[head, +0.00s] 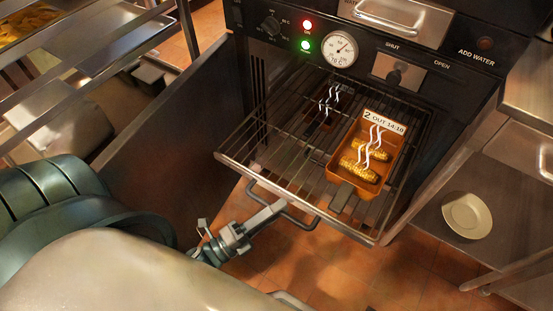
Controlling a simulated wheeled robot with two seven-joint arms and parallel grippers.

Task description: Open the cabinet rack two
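A wire rack (300,172) stands pulled out of the dark cabinet (425,95). On its right side is an orange tray (340,168) with steaming yellow food and a label (385,122) reading "2 OUT 14:18". A dark bar handle (300,222) runs below the rack's front edge. My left gripper (279,208) reaches in from the lower left, with its fingers at the handle. They look closed around the bar, though the contact is small in view. My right gripper is not in view.
A dark panel (180,125) stands left of the rack. A shelf on the right holds a pale dish (467,215). Tiled floor is clear below the rack.

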